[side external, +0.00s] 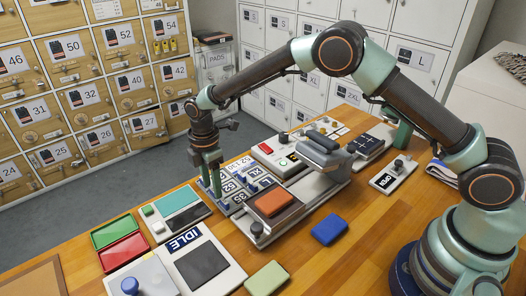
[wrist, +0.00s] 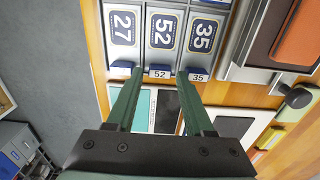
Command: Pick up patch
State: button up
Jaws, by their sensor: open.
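A rack of numbered patches (side external: 238,186) stands on the wooden table, left of the press. In the wrist view, dark patches with pale borders lie in separate lanes: patch 27 (wrist: 123,27), patch 52 (wrist: 163,30) and patch 35 (wrist: 203,36). Blue lane-end tabs sit at the near end, including one labelled 52 (wrist: 159,72). In the side view my gripper (side external: 212,190) points down at the rack's left part. Whether the fingertips touch the rack cannot be told.
A press with an orange pad (side external: 273,204) stands right of the rack. A teal-screened device (side external: 182,217), green tray (side external: 117,231), red tray (side external: 123,252) and IDLE panel (side external: 203,262) lie nearer. A blue pad (side external: 330,230) and green pad (side external: 266,279) lie on otherwise clear wood.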

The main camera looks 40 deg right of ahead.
jog(key=shift+f, duration=0.65)
grip_shut()
jog(key=shift+r, duration=0.1)
